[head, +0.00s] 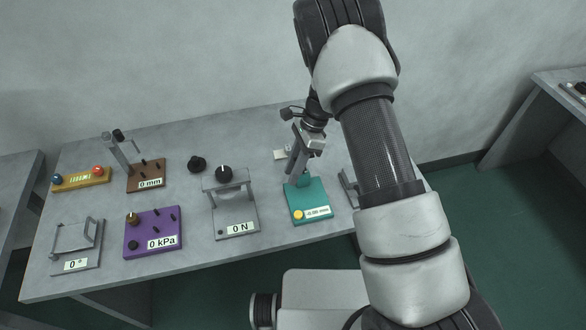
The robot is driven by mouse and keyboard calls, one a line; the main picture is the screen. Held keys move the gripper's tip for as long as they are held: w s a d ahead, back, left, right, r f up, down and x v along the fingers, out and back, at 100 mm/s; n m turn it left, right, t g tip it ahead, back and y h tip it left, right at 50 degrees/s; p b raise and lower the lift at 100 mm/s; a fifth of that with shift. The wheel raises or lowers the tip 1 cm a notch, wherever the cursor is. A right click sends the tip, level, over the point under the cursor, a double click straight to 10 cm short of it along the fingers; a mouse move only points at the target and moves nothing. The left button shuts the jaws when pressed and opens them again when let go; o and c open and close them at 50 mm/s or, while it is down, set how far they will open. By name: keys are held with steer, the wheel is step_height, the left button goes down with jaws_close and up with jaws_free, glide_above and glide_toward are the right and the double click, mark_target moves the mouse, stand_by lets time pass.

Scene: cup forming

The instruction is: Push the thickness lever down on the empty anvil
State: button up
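A teal instrument base (314,191) stands right of the middle of the table. It has a yellow knob (298,215) and a small label reading in mm whose digits are too small to read surely. A short grey post rises from its back. My gripper (301,156) is directly above and behind this post, pointing down, and overlaps the top of the instrument. Any lever or anvil there is hidden or too small to make out. I cannot tell whether the gripper touches it, or whether its fingers are apart.
A grey press marked 0 N (234,217) stands close left. Further left are a purple box marked 0 kPa (153,231), a brown stand marked 0 mm (147,174) and a grey frame marked 0 ° (77,244). Another grey fixture is partly behind my arm.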

jaws_close()
stand_by(1.4)
